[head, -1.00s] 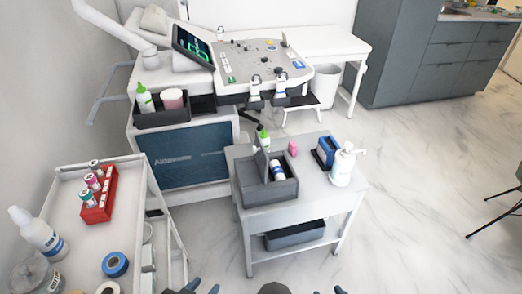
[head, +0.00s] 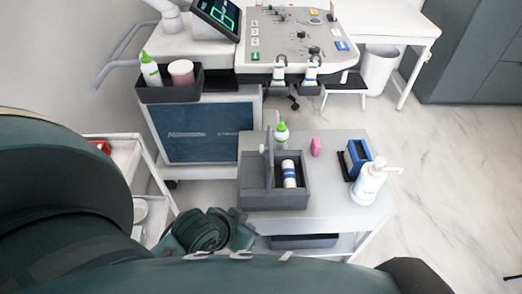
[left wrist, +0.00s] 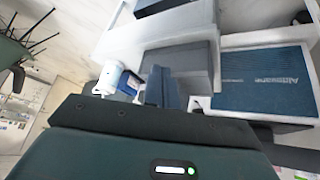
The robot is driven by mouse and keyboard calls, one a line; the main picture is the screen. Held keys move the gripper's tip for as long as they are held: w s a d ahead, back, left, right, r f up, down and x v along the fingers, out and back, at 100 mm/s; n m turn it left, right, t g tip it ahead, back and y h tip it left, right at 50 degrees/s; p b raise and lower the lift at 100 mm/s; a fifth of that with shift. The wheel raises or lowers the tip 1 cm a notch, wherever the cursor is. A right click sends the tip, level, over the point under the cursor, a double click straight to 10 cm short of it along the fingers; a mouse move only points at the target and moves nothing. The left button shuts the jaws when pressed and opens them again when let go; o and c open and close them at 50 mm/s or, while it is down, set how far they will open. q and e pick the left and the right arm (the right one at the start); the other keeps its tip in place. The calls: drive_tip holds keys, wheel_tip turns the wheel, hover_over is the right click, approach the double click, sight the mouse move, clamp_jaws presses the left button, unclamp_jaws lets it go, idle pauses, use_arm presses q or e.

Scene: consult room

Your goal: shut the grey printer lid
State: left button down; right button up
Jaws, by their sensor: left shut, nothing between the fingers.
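The grey printer (head: 275,201) sits at the left of the small grey table. Its lid (head: 269,160) stands up, seen nearly edge-on, and a white and blue roll (head: 289,173) shows in the open bay to its right. My left gripper (head: 238,219) is shut and empty, low in front of the printer's left side and apart from the lid. In the left wrist view its fingers (left wrist: 164,85) point toward the grey printer body (left wrist: 195,62); how close they are is hard to tell there. My right gripper is not in view.
A green-capped bottle (head: 281,134) stands behind the printer. A pink block (head: 316,147), a blue box (head: 358,157) and a white pump bottle (head: 369,182) stand right of it on the table (head: 325,202). The ultrasound cart (head: 205,135) is behind. A white trolley (head: 120,150) is at left.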

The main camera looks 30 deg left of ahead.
use_arm(q)
drive_tip(key=w+a+f+n+t+h, duration=0.3)
drive_tip(key=w+a+n+t, duration=0.3)
drive_tip(key=n, duration=0.4)
drive_tip(key=w+a+r+n+t, duration=0.1)
drive_tip(key=a+r+n+t, duration=0.15)
drive_tip(key=a, duration=0.25)
drive_tip(key=a+r+n+t, duration=0.1)
drive_tip(key=a+n+t, duration=0.25)
drive_tip(key=a, duration=0.25)
drive_tip(key=w+d+g, duration=0.1)
drive_tip(key=w+d, duration=0.5)
drive_tip(key=w, duration=0.6)
drive_tip(key=shift+p, duration=0.3)
